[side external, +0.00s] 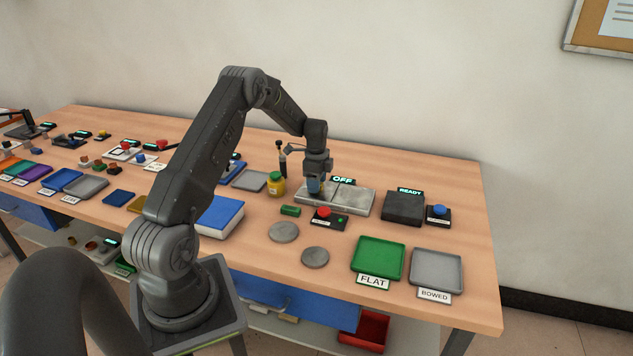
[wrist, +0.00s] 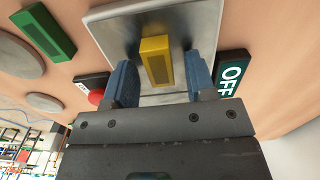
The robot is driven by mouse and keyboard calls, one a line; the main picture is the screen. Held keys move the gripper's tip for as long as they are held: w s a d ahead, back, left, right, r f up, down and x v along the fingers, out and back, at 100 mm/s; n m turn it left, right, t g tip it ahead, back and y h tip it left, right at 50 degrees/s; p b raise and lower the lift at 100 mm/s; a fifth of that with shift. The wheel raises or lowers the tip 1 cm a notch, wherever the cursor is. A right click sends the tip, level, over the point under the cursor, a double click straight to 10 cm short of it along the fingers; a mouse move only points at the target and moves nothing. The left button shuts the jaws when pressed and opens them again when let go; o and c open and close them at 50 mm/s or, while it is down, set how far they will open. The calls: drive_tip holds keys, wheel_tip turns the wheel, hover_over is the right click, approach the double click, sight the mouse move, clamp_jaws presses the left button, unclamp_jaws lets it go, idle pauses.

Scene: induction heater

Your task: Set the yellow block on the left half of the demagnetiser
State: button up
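The demagnetiser (side external: 352,201) is a grey metal slab in two halves, with a lit OFF sign (side external: 343,181) behind it. My gripper (side external: 316,188) is low over its left half. In the wrist view the yellow block (wrist: 157,62) stands against the bare metal of the demagnetiser (wrist: 112,32), between my two blue-padded fingers (wrist: 161,72). Gaps show between the block and the fingers, so the gripper is open around it. The block appears to rest on the slab. In the side view the fingers hide it.
A control box with a red button (side external: 324,213) and a small green block (side external: 291,210) are in front of the slab. A yellow jar (side external: 277,187) stands to its left and a dark READY unit (side external: 403,208) to its right. Round grey discs (side external: 284,232) lie nearer the front.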

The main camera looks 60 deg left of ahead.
wheel_tip(320, 180, up, 12)
drive_tip(key=d+r+n+t, duration=0.1)
drive_tip(key=d+r+n, duration=0.1)
drive_tip(key=d+r, duration=0.8)
drive_tip(key=s+d+r+n+t+y, duration=0.1)
drive_tip(key=s+d+r, duration=0.2)
drive_tip(key=d, duration=0.4)
drive_tip(key=s+d+r+n+t, duration=0.1)
drive_tip(key=s+d+r, duration=0.2)
drive_tip(key=d, duration=0.3)
drive_tip(key=s+d+f+n+t+h, duration=0.1)
drive_tip(key=s+d+n, duration=0.4)
drive_tip(key=s+d, duration=0.8)
drive_tip(key=s+t, duration=0.1)
drive_tip(key=s, duration=0.2)
drive_tip(key=shift+s+d+t, duration=0.3)
drive_tip(key=shift+c, duration=0.2)
